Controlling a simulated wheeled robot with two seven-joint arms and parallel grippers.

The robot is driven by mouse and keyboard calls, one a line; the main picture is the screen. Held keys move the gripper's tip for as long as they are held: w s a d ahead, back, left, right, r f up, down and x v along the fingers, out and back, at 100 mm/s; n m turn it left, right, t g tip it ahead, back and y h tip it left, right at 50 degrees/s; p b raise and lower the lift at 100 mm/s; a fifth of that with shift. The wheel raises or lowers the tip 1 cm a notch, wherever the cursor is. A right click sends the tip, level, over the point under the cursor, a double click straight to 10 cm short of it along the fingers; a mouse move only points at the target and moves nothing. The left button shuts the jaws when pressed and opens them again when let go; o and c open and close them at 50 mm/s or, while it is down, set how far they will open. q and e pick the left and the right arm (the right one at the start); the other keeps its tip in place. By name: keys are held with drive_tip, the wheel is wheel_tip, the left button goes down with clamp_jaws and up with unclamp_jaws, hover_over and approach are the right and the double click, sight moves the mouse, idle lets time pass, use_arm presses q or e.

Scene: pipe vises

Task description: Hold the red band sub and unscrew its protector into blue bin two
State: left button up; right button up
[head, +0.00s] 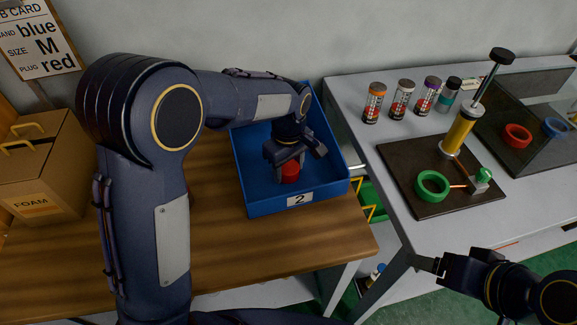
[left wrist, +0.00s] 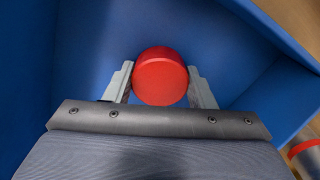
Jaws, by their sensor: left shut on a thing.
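My left gripper (head: 289,160) reaches down into the blue bin marked 2 (head: 250,198). It is shut on a round red cap (head: 290,172), which looks like the protector. In the left wrist view the cap (left wrist: 160,77) sits between the two grey fingers (left wrist: 160,88), low over or on the bin floor; I cannot tell whether it touches. A piece with a red band (left wrist: 306,148) shows in part at the right edge of the left wrist view, outside the bin. My right gripper (head: 426,263) is at the lower right of the head view, with its jaw state unclear.
A cardboard FOAM box (head: 40,175) stands left on the wooden table (head: 225,262). The grey-white table (head: 365,98) holds several banded tubes (head: 402,99) and a dark mat (head: 415,165) with a yellow upright cylinder (head: 458,133) and green ring (head: 432,186). A card (head: 38,40) hangs on the wall.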

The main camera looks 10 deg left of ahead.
sight(288, 167)
use_arm(q)
drive_tip(key=shift+f, duration=0.1)
drive_tip(key=o, duration=0.6)
drive_tip(key=shift+f, duration=0.1)
drive_tip(key=o, duration=0.5)
drive_tip(key=shift+r, duration=0.3)
wheel_tip(288, 167, up, 12)
drive_tip(key=shift+f+p, duration=0.1)
drive_tip(key=shift+p, duration=0.35)
